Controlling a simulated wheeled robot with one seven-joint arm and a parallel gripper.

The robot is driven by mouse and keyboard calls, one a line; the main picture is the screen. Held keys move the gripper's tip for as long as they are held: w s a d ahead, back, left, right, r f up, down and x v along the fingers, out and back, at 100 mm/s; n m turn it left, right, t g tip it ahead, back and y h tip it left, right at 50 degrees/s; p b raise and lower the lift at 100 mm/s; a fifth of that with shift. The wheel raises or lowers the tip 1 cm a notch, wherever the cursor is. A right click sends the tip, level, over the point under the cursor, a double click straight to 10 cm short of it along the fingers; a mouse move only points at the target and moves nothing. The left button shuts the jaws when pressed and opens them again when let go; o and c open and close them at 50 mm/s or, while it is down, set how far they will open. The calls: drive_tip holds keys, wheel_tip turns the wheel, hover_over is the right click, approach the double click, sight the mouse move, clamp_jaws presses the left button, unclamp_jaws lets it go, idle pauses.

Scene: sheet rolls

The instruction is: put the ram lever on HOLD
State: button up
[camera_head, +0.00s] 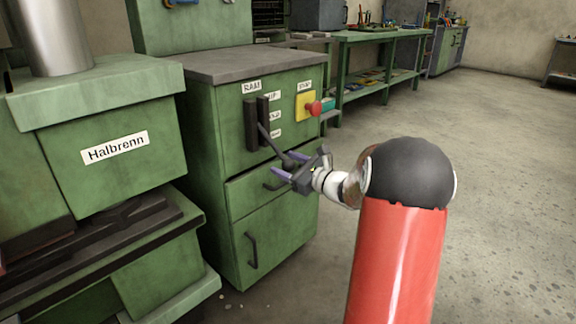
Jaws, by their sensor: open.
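The ram lever (269,137) is a dark rod that comes out of a black slotted plate (251,125) on the green cabinet front. It slants down and out to a dark round knob (288,163). A RAM label (251,87) is above the plate. The lever appears tilted toward the lowest label (275,133). My gripper (289,166) is open, its purple-tipped fingers either side of the knob; contact cannot be told.
The Halbrenn machine (115,150) stands left. The floor (500,190) at right is clear.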

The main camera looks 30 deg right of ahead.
sight(280, 152)
clamp_jaws()
drive_tip(key=r+p, duration=0.1)
drive_tip(key=p, duration=0.1)
drive_tip(key=s+r+g+p, duration=0.1)
drive_tip(key=p, duration=0.1)
drive_tip(key=r+g+h+p, duration=0.1)
drive_tip(key=p, duration=0.1)
drive_tip(key=shift+s+d+r+p, duration=0.2)
drive_tip(key=shift+d+r+p, duration=0.05)
drive_tip(key=shift+r+p, duration=0.15)
drive_tip(key=shift+s+r+g+p, duration=0.15)
drive_tip(key=shift+r+g+p, duration=0.1)
drive_tip(key=shift+g+p, duration=0.15)
drive_tip(key=shift+s+d+r+p, duration=0.15)
drive_tip(key=shift+r+p, duration=0.25)
drive_tip(key=shift+r, duration=0.75)
drive_tip(key=shift+s+d+r+p, duration=0.1)
drive_tip(key=shift+s+r+p, duration=0.2)
drive_tip(key=shift+r, duration=0.85)
drive_tip(key=shift+w, duration=0.1)
drive_tip(key=shift+c, duration=1.7)
unclamp_jaws()
drive_tip(key=o, duration=0.3)
drive_tip(key=shift+f, duration=0.1)
drive_tip(key=shift+o, duration=0.2)
